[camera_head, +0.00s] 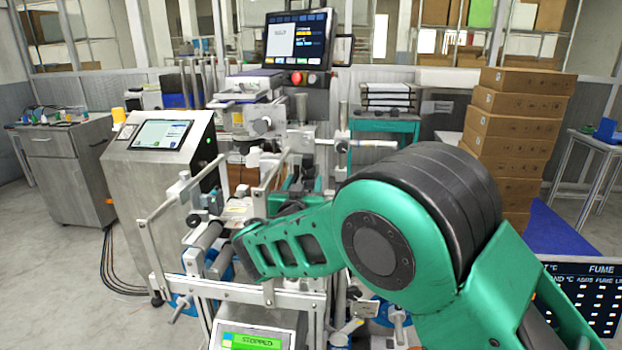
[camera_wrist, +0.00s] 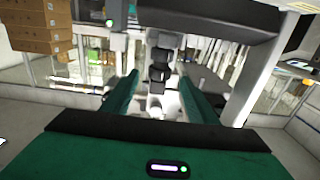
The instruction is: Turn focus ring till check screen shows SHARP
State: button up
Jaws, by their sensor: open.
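My gripper (camera_wrist: 159,80) shows in the wrist view as two green fingers spread apart, with nothing held between them. Beyond the fingertips, in line with the gap, is a stacked black cylindrical part (camera_wrist: 158,66) on a pale mount; it may be the focus ring, but I cannot tell for sure. In the head view my green arm reaches into the machine, and its gripper cannot be made out there. A monitor (camera_head: 296,40) stands above the machine, with text too small to read. I cannot tell which screen is the check screen, and I see no readable SHARP.
A grey console with a tilted screen (camera_head: 160,134) stands left of the machine. A green display (camera_head: 256,341) at the bottom reads STOPPED. Metal rails and rollers (camera_head: 206,238) crowd the machine's front. Stacked cardboard boxes (camera_head: 515,130) stand at right. Open floor lies at left.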

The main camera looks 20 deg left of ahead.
aim_at(308, 174)
jog(key=shift+x, duration=2.45)
jog(key=c, duration=1.1)
jog(key=shift+o, duration=0.2)
jog(key=shift+d, duration=0.15)
